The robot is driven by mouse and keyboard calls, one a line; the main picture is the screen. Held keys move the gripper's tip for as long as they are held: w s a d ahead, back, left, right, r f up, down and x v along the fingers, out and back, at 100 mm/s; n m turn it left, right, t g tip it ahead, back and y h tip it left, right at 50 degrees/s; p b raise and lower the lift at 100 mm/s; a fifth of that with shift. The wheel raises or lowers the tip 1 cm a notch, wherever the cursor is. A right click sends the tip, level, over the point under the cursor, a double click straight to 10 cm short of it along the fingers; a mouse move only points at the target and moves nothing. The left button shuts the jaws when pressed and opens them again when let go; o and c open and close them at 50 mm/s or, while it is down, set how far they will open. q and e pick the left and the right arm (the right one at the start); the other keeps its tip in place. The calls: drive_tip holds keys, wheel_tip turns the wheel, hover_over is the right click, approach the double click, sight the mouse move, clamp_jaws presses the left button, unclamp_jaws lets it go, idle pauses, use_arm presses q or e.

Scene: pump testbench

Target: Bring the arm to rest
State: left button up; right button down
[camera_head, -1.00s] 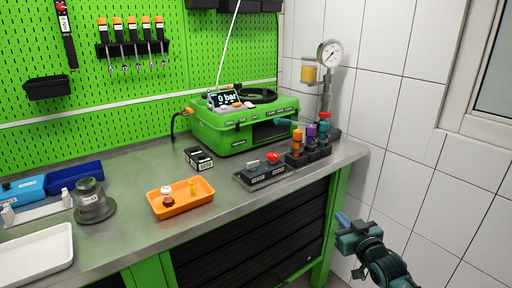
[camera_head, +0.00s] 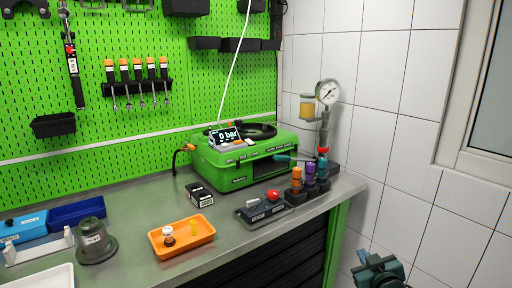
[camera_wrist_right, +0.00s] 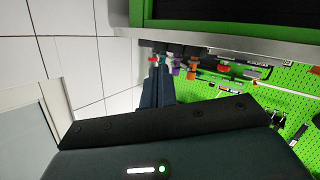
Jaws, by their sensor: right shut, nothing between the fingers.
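My right arm shows at the bottom right of the head view, in front of the white tiled wall. My right gripper (camera_head: 362,257) is beyond the right end of the bench, apart from it and holding nothing. In the right wrist view its dark fingers (camera_wrist_right: 155,88) lie together, shut, pointing toward the bench edge and the valves. My left gripper is not in view.
The metal bench (camera_head: 140,205) carries a green pump case (camera_head: 238,165), an orange tray (camera_head: 182,236), a switch box (camera_head: 263,208) and coloured valves (camera_head: 308,180) below a gauge (camera_head: 328,92). A window (camera_head: 487,110) is at the right. Floor beside the bench is mostly hidden.

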drive_tip(key=s+a+f+g+y, duration=0.1)
drive_tip(key=s+a+f, duration=0.3)
drive_tip(key=s, duration=0.6)
drive_tip(key=s+a+f+g+y, duration=0.1)
drive_tip(key=s+a+f, duration=0.4)
drive_tip(key=s, duration=0.6)
drive_tip(key=s+a+f+g+y, duration=0.1)
drive_tip(key=s+a+f, duration=0.3)
drive_tip(key=s, duration=0.6)
drive_tip(key=shift+s+a+f+m+g, duration=0.15)
drive_tip(key=shift+a+f+m+g, duration=0.2)
drive_tip(key=shift+a+g, duration=0.45)
drive_tip(key=shift+d, duration=0.15)
